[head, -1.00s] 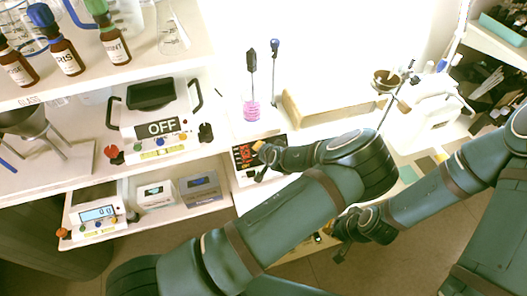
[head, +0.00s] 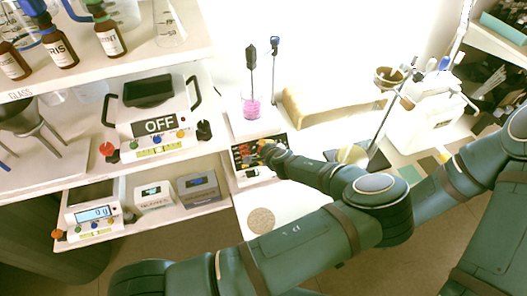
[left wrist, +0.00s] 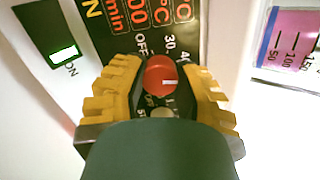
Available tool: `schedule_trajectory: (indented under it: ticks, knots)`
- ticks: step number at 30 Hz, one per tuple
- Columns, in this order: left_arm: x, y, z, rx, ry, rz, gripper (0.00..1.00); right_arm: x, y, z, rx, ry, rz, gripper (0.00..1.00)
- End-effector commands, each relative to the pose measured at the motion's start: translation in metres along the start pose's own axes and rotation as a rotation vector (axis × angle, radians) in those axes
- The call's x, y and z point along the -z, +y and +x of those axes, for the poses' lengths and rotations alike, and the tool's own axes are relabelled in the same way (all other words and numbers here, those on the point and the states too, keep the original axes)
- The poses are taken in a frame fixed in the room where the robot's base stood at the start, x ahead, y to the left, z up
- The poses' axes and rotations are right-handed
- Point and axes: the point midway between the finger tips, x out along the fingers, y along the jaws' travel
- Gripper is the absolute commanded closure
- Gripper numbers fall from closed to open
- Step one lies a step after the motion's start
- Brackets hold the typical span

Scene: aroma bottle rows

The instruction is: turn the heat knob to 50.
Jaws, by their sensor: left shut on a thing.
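The white hot-plate stirrer (head: 246,127) has a black front panel (head: 243,153) with orange-red digits, and a beaker of pink liquid (head: 251,106) stands on top. In the left wrist view a red knob (left wrist: 160,75) with a white mark sits on the panel, near the printed OFF, 30 and 40. The mark points to the right in that view; its exact setting cannot be read. My left gripper (head: 266,148) is at the panel. Its yellow fingers (left wrist: 160,92) are shut on the red knob, one on each side. My right gripper is hidden behind my left arm.
A white device reading OFF (head: 155,100) and a balance (head: 92,215) stand on shelves at the left. A round tan disc (head: 261,221) lies in front.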

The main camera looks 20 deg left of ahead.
Motion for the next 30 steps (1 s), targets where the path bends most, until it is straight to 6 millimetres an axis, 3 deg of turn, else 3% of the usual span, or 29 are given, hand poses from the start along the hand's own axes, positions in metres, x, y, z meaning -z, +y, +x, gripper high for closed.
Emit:
schedule_trajectory:
  ticks: [12, 29, 30]
  knots:
    - [-0.0028, 0.0012, 0.0009, 0.014, -0.007, 0.196, 1.0, -0.0013, 0.0009, 0.0024, 0.0, -0.003, -0.001, 1.0]
    - [-0.0031, 0.0004, 0.0008, 0.017, -0.007, 0.225, 1.0, -0.0014, 0.0009, 0.0025, 0.0, -0.003, -0.001, 1.0]
    - [-0.0032, 0.0004, 0.0008, 0.017, -0.007, 0.224, 0.61, -0.0014, 0.0009, 0.0025, 0.0, -0.003, -0.001, 1.0]
